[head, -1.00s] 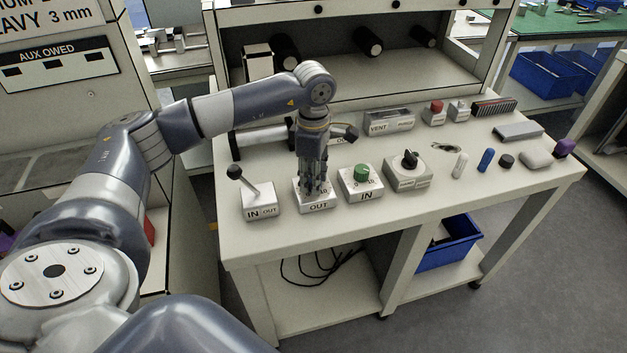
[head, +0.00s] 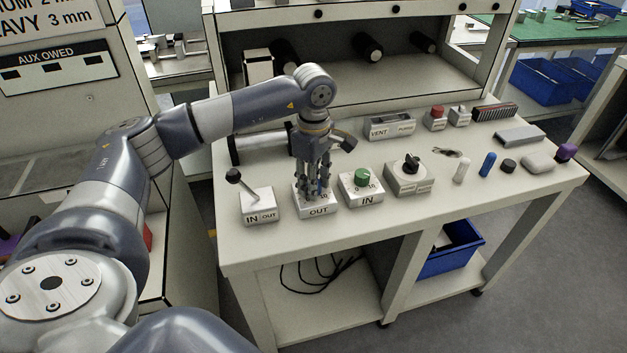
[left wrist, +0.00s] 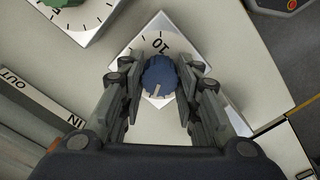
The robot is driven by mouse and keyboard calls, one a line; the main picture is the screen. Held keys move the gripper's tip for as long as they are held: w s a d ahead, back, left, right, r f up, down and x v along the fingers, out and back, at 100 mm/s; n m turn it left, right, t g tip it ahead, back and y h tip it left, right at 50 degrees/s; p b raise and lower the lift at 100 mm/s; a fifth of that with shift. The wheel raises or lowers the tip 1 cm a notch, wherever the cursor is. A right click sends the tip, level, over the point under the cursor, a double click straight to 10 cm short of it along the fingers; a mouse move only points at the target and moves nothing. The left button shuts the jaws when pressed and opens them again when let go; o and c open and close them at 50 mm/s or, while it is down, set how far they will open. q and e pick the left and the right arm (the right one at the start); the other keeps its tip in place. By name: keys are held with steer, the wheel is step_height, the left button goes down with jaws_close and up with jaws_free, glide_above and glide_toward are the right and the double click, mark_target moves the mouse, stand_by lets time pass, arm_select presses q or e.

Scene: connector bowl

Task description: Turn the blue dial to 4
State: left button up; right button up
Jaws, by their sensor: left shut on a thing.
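The blue dial (left wrist: 158,76) sits on a white block labelled OUT (head: 318,211), with a tick scale around it. In the left wrist view the dial is between the two fingers of my left gripper (left wrist: 160,80), which is shut on it from above. The dial's white pointer line faces down and slightly left in that view. A 10 shows on the scale above the dial; other numbers near the pointer are hidden or unreadable. In the head view my left gripper (head: 316,188) points straight down and hides most of the dial. My right gripper is not in view.
A green dial (head: 362,176) on an IN block stands close on the right. A black-knobbed lever (head: 236,178) on an IN/OUT block stands close on the left. A black rotary switch (head: 411,164) is farther right. Loose small objects lie on the bench's right side.

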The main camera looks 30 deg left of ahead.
arm_select(q)
steer(key=o, duration=1.1)
steer(key=shift+c, duration=0.2)
steer(key=shift+r, duration=0.1)
step_height(320, 180, up, 12)
